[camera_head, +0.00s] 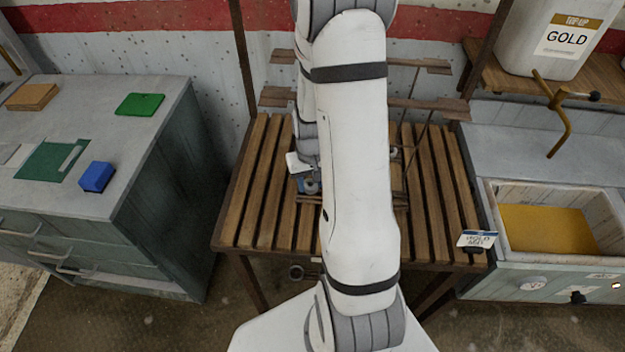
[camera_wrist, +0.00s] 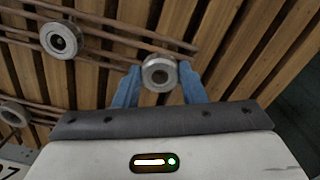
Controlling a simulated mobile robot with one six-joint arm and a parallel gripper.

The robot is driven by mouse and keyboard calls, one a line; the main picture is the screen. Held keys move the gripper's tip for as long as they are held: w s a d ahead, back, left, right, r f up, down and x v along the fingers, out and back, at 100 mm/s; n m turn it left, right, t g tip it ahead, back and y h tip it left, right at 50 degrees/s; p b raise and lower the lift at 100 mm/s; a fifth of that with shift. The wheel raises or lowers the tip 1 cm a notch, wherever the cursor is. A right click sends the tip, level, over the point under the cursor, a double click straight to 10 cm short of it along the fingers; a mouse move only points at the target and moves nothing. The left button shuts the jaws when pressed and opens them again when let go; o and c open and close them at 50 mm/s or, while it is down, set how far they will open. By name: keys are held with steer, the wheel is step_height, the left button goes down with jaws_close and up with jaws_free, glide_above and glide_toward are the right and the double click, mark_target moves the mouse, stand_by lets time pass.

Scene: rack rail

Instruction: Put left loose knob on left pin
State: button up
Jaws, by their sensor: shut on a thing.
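In the wrist view my gripper (camera_wrist: 160,76) has its two blue fingers closed on a round metal knob (camera_wrist: 159,73) with a dark centre. The knob sits between the fingertips, above the slats. A second metal knob (camera_wrist: 61,40) shows at upper left of the wrist view, beside thin brown rods. A third round piece (camera_wrist: 14,113) is cut by the left edge. In the head view my arm covers most of the work area, with only a small grey knob (camera_head: 311,187) showing left of it. I cannot make out the left pin.
The slatted wooden table (camera_head: 262,190) carries a brown rail frame (camera_head: 425,104). A grey cabinet (camera_head: 110,185) with a blue block (camera_head: 96,176) stands at left.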

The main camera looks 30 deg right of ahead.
steer(key=shift+f+b, duration=0.55)
steer(key=shift+f, duration=0.15)
steer(key=shift+f, duration=0.1)
steer(key=o, duration=1.1)
steer(key=shift+c, duration=0.2)
step_height(320, 180, up, 7)
steer(key=shift+r, duration=0.2)
steer(key=s+a+r+n+t, duration=0.1)
steer(key=s+a+r, duration=0.4)
steer(key=r, duration=0.3)
steer(key=s+a+r+n+t, duration=0.1)
steer(key=s+a+r+t, duration=0.1)
steer(key=s+a+r, duration=0.4)
steer(key=v, duration=0.3)
steer(key=shift+s+a, duration=0.25)
steer(key=shift+a, duration=0.05)
